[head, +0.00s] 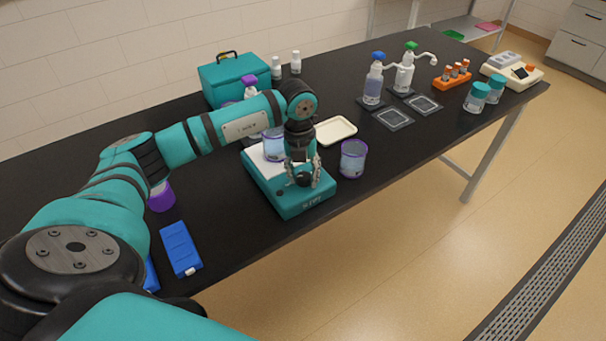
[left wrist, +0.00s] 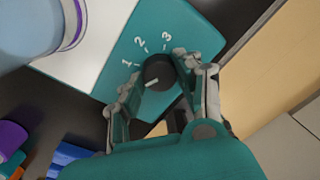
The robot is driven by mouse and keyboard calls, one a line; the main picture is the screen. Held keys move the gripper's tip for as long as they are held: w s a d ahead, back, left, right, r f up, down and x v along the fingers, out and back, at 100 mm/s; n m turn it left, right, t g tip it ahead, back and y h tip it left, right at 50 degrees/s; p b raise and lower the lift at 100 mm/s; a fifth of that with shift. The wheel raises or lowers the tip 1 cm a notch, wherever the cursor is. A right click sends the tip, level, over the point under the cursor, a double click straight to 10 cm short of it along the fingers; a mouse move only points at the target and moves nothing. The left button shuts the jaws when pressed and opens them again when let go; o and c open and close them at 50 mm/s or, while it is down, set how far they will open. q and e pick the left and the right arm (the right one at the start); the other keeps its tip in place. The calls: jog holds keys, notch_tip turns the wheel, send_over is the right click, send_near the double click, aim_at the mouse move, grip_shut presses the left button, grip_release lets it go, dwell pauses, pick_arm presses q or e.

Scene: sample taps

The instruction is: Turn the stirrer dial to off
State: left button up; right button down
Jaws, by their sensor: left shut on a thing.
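The stirrer (head: 289,204) is a teal box with a white top plate, near the front edge of the black bench. Its dark round dial (left wrist: 160,72) is on the teal face, with printed marks 1, 2 and 3 beside it in the left wrist view. The dial's white pointer line is directed to the lower left there, away from the 1, 2 and 3. No off mark is readable. My left gripper (head: 304,177) points down over the stirrer's front, its fingers shut on the dial from both sides. My right gripper is out of view.
A clear beaker (head: 273,146) stands on the stirrer's plate, close to my left arm. Another purple-rimmed beaker (head: 353,159) stands right of the stirrer, and a cream tray (head: 336,130) lies behind. A blue case (head: 180,248) lies to the left.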

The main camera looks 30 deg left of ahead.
aim_at(300, 176)
pick_arm(q)
jog(key=shift+r+n, duration=0.1)
jog(key=shift+n, duration=0.4)
jog(key=o, duration=1.1)
jog(key=shift+o, duration=0.2)
notch_tip(300, 176, up, 12)
jog(key=shift+s+a, duration=0.2)
jog(key=shift+a, duration=0.1)
